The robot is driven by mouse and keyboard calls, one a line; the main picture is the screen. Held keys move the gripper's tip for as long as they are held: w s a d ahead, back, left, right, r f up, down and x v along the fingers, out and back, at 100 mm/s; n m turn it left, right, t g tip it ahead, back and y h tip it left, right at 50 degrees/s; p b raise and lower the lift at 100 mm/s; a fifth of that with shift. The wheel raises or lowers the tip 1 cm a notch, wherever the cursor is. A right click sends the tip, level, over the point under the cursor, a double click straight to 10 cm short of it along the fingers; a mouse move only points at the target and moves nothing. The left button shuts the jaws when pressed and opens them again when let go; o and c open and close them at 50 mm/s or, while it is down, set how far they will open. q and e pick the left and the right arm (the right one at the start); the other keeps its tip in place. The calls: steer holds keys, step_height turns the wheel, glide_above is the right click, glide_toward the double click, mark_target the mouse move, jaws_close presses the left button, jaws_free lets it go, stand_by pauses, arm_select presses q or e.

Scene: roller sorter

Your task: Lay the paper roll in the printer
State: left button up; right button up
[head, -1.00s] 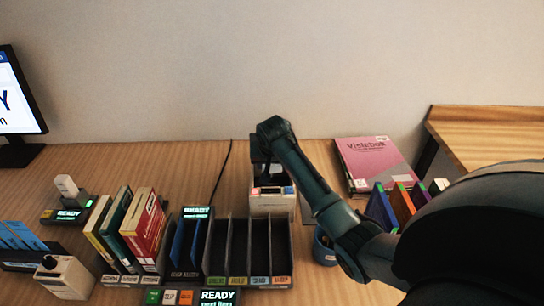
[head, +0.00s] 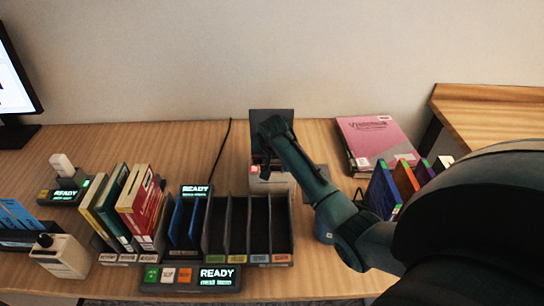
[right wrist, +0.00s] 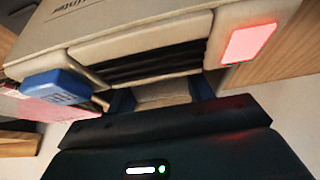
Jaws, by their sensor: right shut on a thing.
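The pale printer (head: 272,187) stands at the back of the table, its dark lid (head: 272,115) upright behind it. In the right wrist view the printer (right wrist: 150,38) fills the top, with a dark ridged slot, a blue button and a lit red button. My right gripper (right wrist: 162,98) is over the printer, pointing down. Its fingers are shut on a pale thing, seemingly the paper roll (right wrist: 162,92), mostly hidden by the gripper and the printer. I cannot tell whether the roll touches the printer. My left gripper is not in view.
A dark sorter rack (head: 283,225) stands in front of the printer, with upright books (head: 140,205) to its left. A pink book (head: 378,140) and several coloured folders (head: 382,190) are to the right. A monitor (head: 15,85) stands far left. Bare table lies at the back left.

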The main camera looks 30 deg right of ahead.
steer(key=o, duration=1.1)
steer(key=v, duration=1.3)
steer(key=shift+r+p, duration=0.1)
steer(key=shift+p, duration=0.2)
steer(key=shift+s, duration=0.1)
